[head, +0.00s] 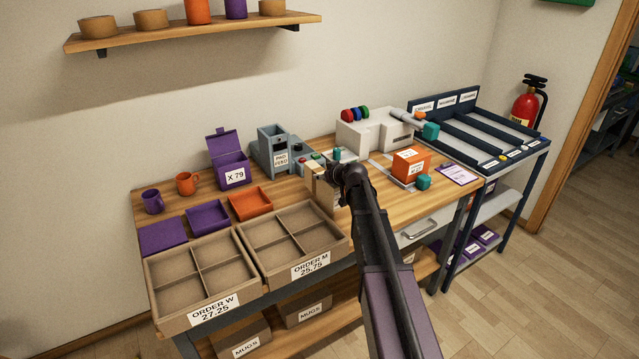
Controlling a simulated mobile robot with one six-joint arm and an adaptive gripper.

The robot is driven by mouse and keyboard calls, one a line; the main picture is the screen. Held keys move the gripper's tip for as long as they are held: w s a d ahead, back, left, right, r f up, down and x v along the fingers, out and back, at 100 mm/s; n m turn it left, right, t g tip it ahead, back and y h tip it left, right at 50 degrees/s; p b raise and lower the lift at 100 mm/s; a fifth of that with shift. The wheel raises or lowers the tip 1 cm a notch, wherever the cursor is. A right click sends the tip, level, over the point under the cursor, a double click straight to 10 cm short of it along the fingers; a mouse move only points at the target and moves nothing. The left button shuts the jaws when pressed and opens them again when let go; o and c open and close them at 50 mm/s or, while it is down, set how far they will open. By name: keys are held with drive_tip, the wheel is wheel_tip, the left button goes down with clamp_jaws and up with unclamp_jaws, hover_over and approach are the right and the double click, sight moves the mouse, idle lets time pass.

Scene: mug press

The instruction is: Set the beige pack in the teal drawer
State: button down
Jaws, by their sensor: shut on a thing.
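My gripper (345,173) is over the middle of the wooden table, seen from behind, its fingertips largely hidden. A beige pack (321,193) shows at its left side, partly covered by my arm; my gripper appears shut on it. Whether the pack touches the table cannot be told. No drawer is plainly teal in this view. A grey drawer front with a handle (419,230) sits under the table's right part. Small teal pieces show behind my gripper (337,154), at the white press (430,131) and by the orange box (424,182).
Two divided cardboard trays (236,250) fill the table's front left. Purple and orange trays, two mugs, a purple box (230,170) and a grey pad feeder (275,150) stand behind. An orange box (410,164) and white press (375,130) stand right. A dark rack (495,130) adjoins.

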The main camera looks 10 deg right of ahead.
drive_tip(key=shift+w, duration=0.1)
drive_tip(key=shift+w+a, duration=0.1)
drive_tip(key=shift+w, duration=0.05)
drive_tip(key=shift+w+a+f+b, duration=0.2)
drive_tip(key=shift+w+f+b, duration=0.2)
drive_tip(key=shift+f+b, duration=1.4)
drive_tip(key=shift+b, duration=0.05)
drive_tip(key=shift+f, duration=0.15)
drive_tip(key=shift+c, duration=0.6)
unclamp_jaws()
